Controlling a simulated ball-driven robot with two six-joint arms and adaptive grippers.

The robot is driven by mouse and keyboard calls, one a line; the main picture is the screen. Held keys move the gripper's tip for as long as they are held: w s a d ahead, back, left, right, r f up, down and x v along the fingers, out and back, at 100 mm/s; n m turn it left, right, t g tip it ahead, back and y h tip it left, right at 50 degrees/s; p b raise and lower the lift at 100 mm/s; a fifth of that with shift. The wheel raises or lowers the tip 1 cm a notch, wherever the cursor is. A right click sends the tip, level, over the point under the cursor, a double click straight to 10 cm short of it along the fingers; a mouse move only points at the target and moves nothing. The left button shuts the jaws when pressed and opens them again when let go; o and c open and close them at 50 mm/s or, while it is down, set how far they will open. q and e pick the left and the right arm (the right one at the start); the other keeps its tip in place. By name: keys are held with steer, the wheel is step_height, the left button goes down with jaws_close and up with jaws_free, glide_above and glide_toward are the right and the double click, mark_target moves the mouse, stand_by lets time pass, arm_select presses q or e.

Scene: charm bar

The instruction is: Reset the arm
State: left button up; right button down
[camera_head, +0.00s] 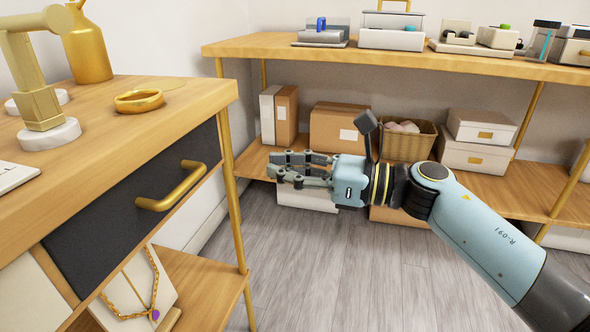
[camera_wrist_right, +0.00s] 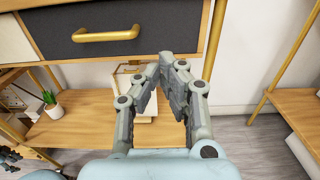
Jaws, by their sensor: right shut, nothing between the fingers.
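My right gripper (camera_head: 275,170) is shut and empty. In the head view it hangs in the air in the middle of the picture, in front of the boxes on the lower shelf, with its fingers pointing left toward the wooden desk. In the right wrist view its fingertips (camera_wrist_right: 168,62) come together below the dark drawer. Its arm comes in from the lower right. The dark drawer (camera_head: 105,215) has a gold handle (camera_head: 172,190) and appears closed; the handle also shows in the wrist view (camera_wrist_right: 105,35).
The wooden desk (camera_head: 190,92) stands at left, bearing a gold bracelet (camera_head: 139,101) and a gold vase (camera_head: 87,45). A necklace on a stand (camera_head: 135,290) is below the drawer. A long shelf (camera_head: 400,55) with boxes and a basket (camera_head: 408,142) runs along the back. Grey floor (camera_head: 340,270) is clear.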

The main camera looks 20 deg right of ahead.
steer(key=s+d+f+m+h+p, duration=0.35)
steer(key=s+f+m, duration=0.35)
steer(key=f+m, duration=0.3)
steer(key=s+d+f+m+h+p, duration=0.2)
steer(key=s+d+f+m+h, duration=0.3)
steer(key=s+f+m, duration=0.35)
steer(key=s+d+f+m+h+p, duration=0.35)
steer(key=s+f+m, duration=0.25)
steer(key=f+m, duration=0.5)
arm_select(q)
step_height(320, 180, up, 7)
steer(key=s+d, duration=0.2)
steer(key=shift+d+r, duration=0.15)
steer(key=shift+d, duration=0.1)
arm_select(e)
steer(key=s+d+f+m+g+h, duration=0.1)
steer(key=s+f+m+g, duration=0.2)
steer(key=s, duration=0.7)
steer(key=s+d+f+m+g+h, duration=0.1)
steer(key=s+f+m+g, duration=0.3)
steer(key=s+f+m, duration=0.2)
steer(key=s+d+f+m+g+h, duration=0.1)
steer(key=s+f+m+g, duration=0.2)
steer(key=s+m, duration=0.5)
steer(key=s+f, duration=0.1)
steer(key=s, duration=0.5)
steer(key=shift+d+f+g, duration=0.15)
steer(key=shift+f+g, duration=0.1)
steer(key=shift+g, duration=0.05)
